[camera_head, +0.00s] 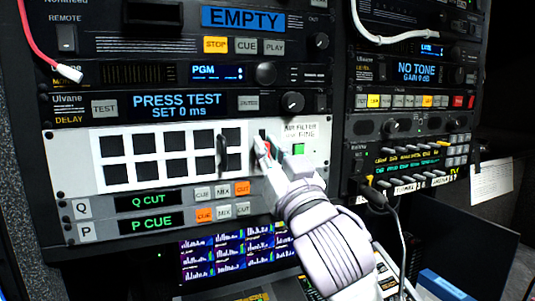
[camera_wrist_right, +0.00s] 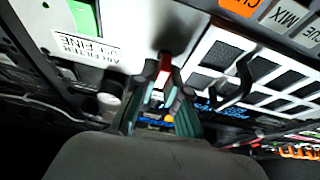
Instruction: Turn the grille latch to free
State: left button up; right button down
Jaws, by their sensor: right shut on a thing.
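The grille (camera_head: 120,160) is a pale panel with rows of black square openings and a dark upright handle (camera_head: 222,152). At its right end is the latch, a small piece with a red face (camera_wrist_right: 165,72), mostly hidden by my fingers. My right gripper (camera_head: 263,149) reaches it from the lower right, shut on the latch. In the wrist view, the fingers (camera_wrist_right: 162,92) close around the red-faced piece, and the grille with its handle (camera_wrist_right: 235,85) is beside them. The latch's exact angle is hard to tell. My left gripper is not in view.
A green square (camera_head: 298,149) sits right of the latch, under an air filter label (camera_head: 300,131). Button rows (camera_head: 222,192) lie just below the grille, and a delay unit (camera_head: 175,106) sits above. A dark cable (camera_head: 398,225) hangs to the right of my arm.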

jog(key=c, duration=1.5)
grip_release()
jog(key=v, duration=1.2)
